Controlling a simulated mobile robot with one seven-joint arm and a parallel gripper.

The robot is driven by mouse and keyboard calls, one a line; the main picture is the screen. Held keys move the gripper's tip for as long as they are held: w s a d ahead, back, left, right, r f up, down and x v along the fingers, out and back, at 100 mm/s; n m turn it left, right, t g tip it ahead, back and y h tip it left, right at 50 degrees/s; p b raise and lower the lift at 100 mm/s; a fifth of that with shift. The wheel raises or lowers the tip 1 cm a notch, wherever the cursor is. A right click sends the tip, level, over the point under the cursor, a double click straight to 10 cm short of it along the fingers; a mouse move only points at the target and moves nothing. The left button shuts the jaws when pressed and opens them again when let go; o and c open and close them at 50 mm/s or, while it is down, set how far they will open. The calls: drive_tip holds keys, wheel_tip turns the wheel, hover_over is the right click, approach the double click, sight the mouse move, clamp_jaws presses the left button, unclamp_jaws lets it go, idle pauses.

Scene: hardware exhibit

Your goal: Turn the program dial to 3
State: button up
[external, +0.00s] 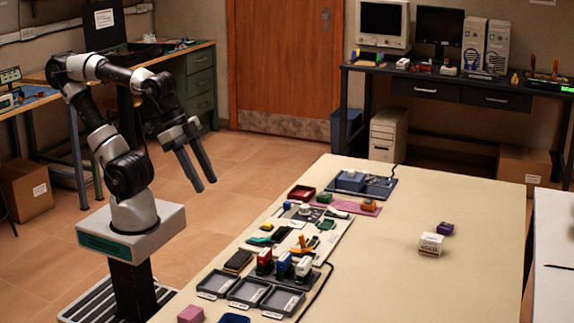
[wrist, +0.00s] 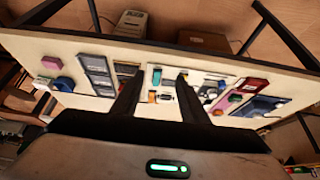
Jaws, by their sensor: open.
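I cannot make out the program dial or its numbers for certain in either view. A small grey panel (external: 299,213) with a pale round part lies among the items along the table's left side. A blue box on a dark base (external: 352,181) stands at the table's far end; no dial is readable on it. My gripper (external: 204,184) is open and empty, pointing down in the air left of the table, apart from everything. In the wrist view my gripper's (wrist: 161,74) two dark fingers are spread, with the table's items beyond them.
The cream table (external: 400,275) is mostly bare on its right. Grey trays (external: 247,290), upright stamp-like items (external: 284,265), a red tray (external: 301,193) and a pink block (external: 190,314) line its left side. A white box (external: 431,245) and a purple block (external: 446,229) stand on the right.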

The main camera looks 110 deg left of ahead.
drive_tip(key=w+a+r+n+g+p, duration=0.2)
drive_tip(key=w+a+r+n+p, duration=0.25)
drive_tip(key=w+r+p, duration=0.3)
drive_tip(key=r+n+g+h+p, duration=0.1)
drive_tip(key=n+g+h+p, duration=0.2)
drive_tip(key=n+p, duration=0.75)
hover_over(305, 205)
drive_tip(key=a+f+n+h+p, duration=0.25)
drive_tip(key=a+f+p, duration=0.2)
drive_tip(key=a, duration=0.25)
drive_tip(key=shift+n+g+y, duration=0.25)
drive_tip(key=shift+g+y, duration=0.05)
drive_tip(key=shift+y, duration=0.25)
drive_tip(key=b+x, duration=0.1)
drive_tip(key=x, duration=1.6)
drive_tip(key=shift+c, duration=0.5)
clamp_jaws()
